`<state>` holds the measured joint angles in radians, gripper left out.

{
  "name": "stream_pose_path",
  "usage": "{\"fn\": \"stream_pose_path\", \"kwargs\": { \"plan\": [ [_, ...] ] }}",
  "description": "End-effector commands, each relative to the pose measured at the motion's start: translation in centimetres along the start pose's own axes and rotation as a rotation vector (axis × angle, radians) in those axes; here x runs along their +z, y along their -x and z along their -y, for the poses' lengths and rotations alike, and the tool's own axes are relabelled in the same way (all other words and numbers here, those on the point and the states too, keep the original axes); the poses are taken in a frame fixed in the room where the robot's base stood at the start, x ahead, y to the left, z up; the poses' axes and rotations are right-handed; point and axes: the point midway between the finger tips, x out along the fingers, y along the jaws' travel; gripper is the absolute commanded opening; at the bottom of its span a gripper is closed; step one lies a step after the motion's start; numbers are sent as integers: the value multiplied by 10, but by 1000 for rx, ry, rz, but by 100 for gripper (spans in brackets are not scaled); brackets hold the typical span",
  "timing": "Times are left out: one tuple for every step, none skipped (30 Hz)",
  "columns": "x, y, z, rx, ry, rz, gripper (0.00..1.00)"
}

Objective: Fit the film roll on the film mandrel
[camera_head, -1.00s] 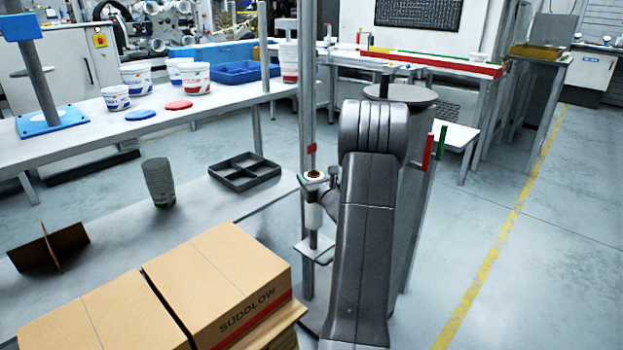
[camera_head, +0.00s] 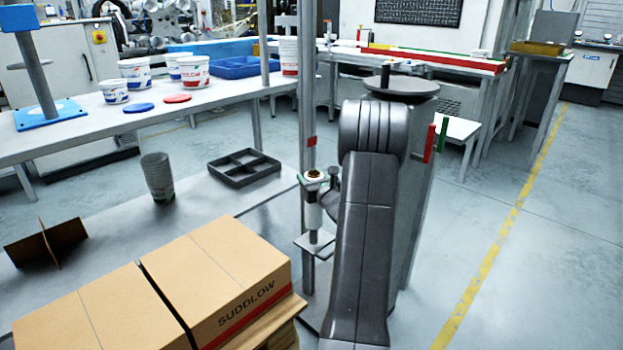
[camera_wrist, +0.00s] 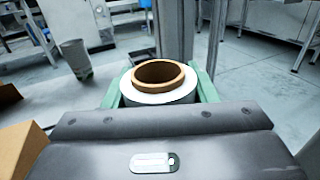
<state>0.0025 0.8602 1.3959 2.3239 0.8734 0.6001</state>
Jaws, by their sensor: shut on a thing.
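The film roll, white with a brown hollow core, shows in the wrist view (camera_wrist: 158,84) between the green fingers of my gripper (camera_wrist: 160,92). My gripper (camera_head: 314,180) is shut on the roll. In the head view the upright roll (camera_head: 314,216) is partly covered by my arm. Right below it a short grey upright shaft, seemingly the film mandrel (camera_head: 314,237), rises from a small plate (camera_head: 306,245) by a tall grey post. The roll lines up with the shaft. I cannot tell whether the roll's lower end is around the shaft or just above it.
The tall post (camera_head: 307,120) stands close behind the roll. Brown cartons (camera_head: 215,285) stand at front left. A table holds a cup stack (camera_head: 158,177), a dark divided tray (camera_head: 244,167) and a cardboard divider (camera_head: 47,245). Open floor lies at right.

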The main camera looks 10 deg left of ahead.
Motion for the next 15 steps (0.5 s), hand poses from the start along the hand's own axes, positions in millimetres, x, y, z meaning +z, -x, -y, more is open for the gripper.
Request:
{"fn": "stream_pose_path", "kwargs": {
  "plan": [
    [-2, 0, 0, 0, 0, 2, 2],
    [-2, 0, 0, 0, 0, 2, 2],
    [-3, 0, 0, 0, 0, 2, 2],
    [-4, 0, 0, 0, 0, 2, 2],
    [-5, 0, 0, 0, 0, 2, 2],
    [-6, 0, 0, 0, 0, 2, 2],
    [-7, 0, 0, 0, 0, 2, 2],
    [-7, 0, 0, 0, 0, 2, 2],
    [-8, 0, 0, 0, 0, 2, 2],
    [-9, 0, 0, 0, 0, 2, 2],
    [-10, 0, 0, 0, 0, 2, 2],
    [-11, 0, 0, 0, 0, 2, 2],
    [-12, 0, 0, 0, 0, 2, 2],
    [-12, 0, 0, 0, 0, 2, 2],
    [-13, 0, 0, 0, 0, 2, 2]
  ]
}}
